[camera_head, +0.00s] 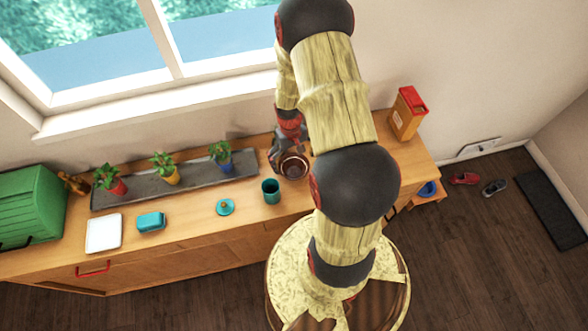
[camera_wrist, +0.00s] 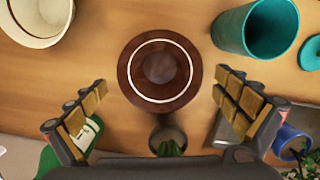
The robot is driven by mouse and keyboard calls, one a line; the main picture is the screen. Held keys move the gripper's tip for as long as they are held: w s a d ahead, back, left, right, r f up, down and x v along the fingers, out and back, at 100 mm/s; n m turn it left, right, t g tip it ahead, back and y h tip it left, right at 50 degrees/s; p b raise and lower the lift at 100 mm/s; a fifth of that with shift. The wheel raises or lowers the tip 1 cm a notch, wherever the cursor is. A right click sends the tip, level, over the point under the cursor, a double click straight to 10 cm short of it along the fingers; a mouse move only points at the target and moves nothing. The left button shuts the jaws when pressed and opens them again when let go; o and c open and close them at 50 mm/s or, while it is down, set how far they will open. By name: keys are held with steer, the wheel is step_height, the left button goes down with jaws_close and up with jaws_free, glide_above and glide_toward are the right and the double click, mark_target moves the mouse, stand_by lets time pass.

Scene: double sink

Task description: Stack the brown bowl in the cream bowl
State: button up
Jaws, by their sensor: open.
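The brown bowl (camera_wrist: 160,68), dark with a pale ring inside, sits on the wooden counter in the middle of the wrist view. It also shows in the head view (camera_head: 293,166), beside my gripper. The cream bowl (camera_wrist: 40,20) is at the upper left of the wrist view, cut off by the frame edge. I cannot make it out in the head view, where my arm covers part of the counter. My gripper (camera_wrist: 160,108) is open and empty, its fingers spread wide on either side of the picture, with the brown bowl ahead between them.
A teal cup (camera_head: 271,190) stands close to the brown bowl, with a teal lid (camera_head: 225,207) beyond. Potted plants stand on a grey tray (camera_head: 135,191) along the window. A butter dish (camera_head: 151,222), white plate (camera_head: 104,233) and orange box (camera_head: 406,115) are also on the counter.

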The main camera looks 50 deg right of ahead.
step_height(320, 180, down, 2)
steer(key=shift+s, duration=0.1)
steer(key=c, duration=0.4)
steer(key=c, duration=0.7)
steer(key=shift+r, duration=0.15)
